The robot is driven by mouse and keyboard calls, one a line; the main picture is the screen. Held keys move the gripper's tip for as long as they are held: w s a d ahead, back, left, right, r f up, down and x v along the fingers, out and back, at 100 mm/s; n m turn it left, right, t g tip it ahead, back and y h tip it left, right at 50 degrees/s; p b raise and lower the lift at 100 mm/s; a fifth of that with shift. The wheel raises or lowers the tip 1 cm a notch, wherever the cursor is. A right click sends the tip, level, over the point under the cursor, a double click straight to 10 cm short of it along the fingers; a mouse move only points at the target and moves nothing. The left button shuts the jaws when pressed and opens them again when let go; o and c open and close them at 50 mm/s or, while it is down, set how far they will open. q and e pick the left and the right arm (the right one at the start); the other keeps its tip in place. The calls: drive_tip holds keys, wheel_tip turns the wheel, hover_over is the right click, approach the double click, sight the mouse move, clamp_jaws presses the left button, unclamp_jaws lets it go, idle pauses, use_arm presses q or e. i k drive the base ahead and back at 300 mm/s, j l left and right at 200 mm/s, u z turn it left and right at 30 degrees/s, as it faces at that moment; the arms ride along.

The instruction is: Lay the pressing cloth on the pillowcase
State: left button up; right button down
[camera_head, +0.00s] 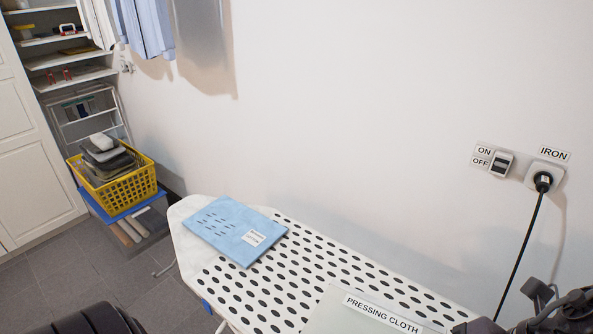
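The light blue pillowcase (222,222), with a dark printed pattern and a white tag, lies flat on the left part of the ironing board (285,287). The pale grey pressing cloth (334,308), labelled PRESSING CLOTH, is at the bottom edge over the right part of the board, apart from the pillowcase. Its lower part is cut off by the frame. Dark parts of my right arm show in the lower right corner, beside the cloth; its fingertips are not clear. A dark part of my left arm shows at the bottom left; its gripper is out of the frame.
A yellow basket (128,185) of folded cloths stands left of the board. The board between pillowcase and cloth is clear.

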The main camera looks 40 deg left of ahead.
sight(231, 225)
drive_tip(key=k+j+z, duration=0.15)
drive_tip(key=j, duration=0.3)
drive_tip(key=k+j+z, duration=0.1)
drive_tip(key=j, duration=0.3)
drive_tip(key=k+j+z, duration=0.15)
drive_tip(key=j, duration=0.3)
drive_tip(key=k+j+z, duration=0.15)
drive_tip(key=j, duration=0.2)
drive_tip(key=k+j+z, duration=0.1)
drive_tip(key=j, duration=0.3)
drive_tip(key=k+j+z, duration=0.15)
drive_tip(key=k+j, duration=0.15)
drive_tip(key=j+z, duration=0.15)
drive_tip(key=j, duration=0.25)
drive_tip(key=k+j+z, duration=0.15)
drive_tip(key=j, duration=0.3)
drive_tip(key=j+z, duration=0.2)
drive_tip(key=j, duration=0.2)
drive_tip(key=k+j+z, duration=0.15)
drive_tip(key=j, duration=0.25)
drive_tip(key=j+z, duration=0.15)
drive_tip(key=j, duration=0.25)
drive_tip(key=j+z, duration=0.1)
drive_tip(key=j, duration=0.4)
drive_tip(key=i+j, duration=0.1)
drive_tip(key=j, duration=0.45)
drive_tip(key=l+z, duration=0.05)
